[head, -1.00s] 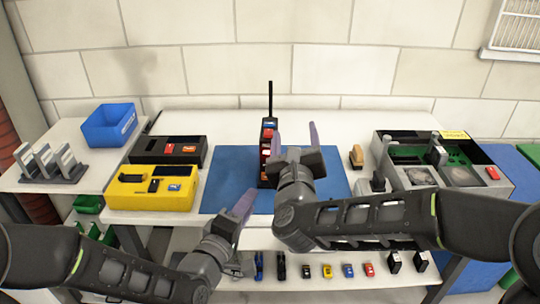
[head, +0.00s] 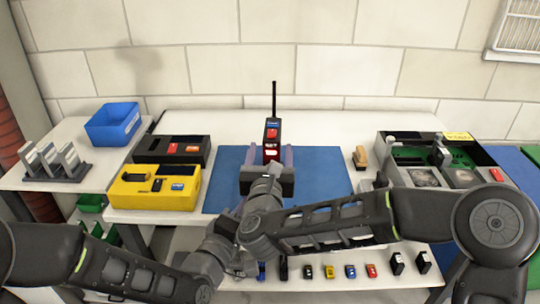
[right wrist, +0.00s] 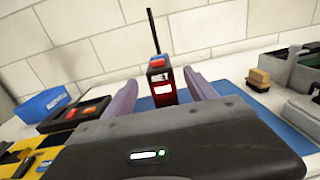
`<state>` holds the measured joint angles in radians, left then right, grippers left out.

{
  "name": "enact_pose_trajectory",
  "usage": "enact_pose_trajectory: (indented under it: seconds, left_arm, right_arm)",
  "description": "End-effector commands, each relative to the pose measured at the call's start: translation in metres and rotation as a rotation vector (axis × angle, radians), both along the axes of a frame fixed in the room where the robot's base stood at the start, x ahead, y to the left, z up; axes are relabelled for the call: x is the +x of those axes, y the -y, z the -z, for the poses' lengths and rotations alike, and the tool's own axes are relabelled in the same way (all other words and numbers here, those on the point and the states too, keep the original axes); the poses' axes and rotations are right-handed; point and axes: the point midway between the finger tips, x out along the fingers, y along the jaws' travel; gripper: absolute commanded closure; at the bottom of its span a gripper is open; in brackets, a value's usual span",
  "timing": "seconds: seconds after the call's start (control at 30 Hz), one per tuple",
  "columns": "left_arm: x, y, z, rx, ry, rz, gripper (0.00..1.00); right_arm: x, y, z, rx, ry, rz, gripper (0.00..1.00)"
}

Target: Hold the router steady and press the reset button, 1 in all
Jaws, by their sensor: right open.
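The router (head: 272,142) is a narrow black upright box with a thin antenna, standing on the blue mat (head: 325,180). It has red and blue parts on its front and top; the right wrist view shows the router (right wrist: 158,72) with partly readable white lettering and a lit red patch. My right gripper (head: 270,156) is open in front of the router, its purple fingers to either side of it in the picture. Whether they reach around the body cannot be told. My left gripper (head: 238,212) is low at the mat's front edge, mostly hidden by my right arm.
A yellow device (head: 152,202) and a black box (head: 192,142) stand left of the mat. A blue bin (head: 112,125) is at far left. A brown-topped object (head: 360,157) and an open case of parts (head: 470,180) are on the right. Small items line a lower shelf.

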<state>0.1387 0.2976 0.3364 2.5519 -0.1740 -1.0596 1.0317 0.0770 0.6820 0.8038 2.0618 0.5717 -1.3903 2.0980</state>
Motion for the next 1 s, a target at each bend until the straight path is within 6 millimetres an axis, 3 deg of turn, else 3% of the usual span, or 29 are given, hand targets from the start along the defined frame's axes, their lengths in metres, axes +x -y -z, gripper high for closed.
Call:
enact_pose_trajectory:
  seconds: [0.43,0.8,1.0]
  left_arm:
    - [0.000,0.000,0.000,0.000,0.000,0.000,0.64]
    - [0.000,0.000,0.000,0.000,0.000,0.000,0.64]
    - [0.000,0.000,0.000,0.000,0.000,0.000,0.64]
  right_arm:
    - [0.059,0.003,0.000,0.001,-0.001,-0.001,0.35]
    - [0.065,0.004,0.000,0.000,0.000,-0.001,0.35]
    - [0.065,0.004,0.000,0.000,0.000,0.000,0.52]
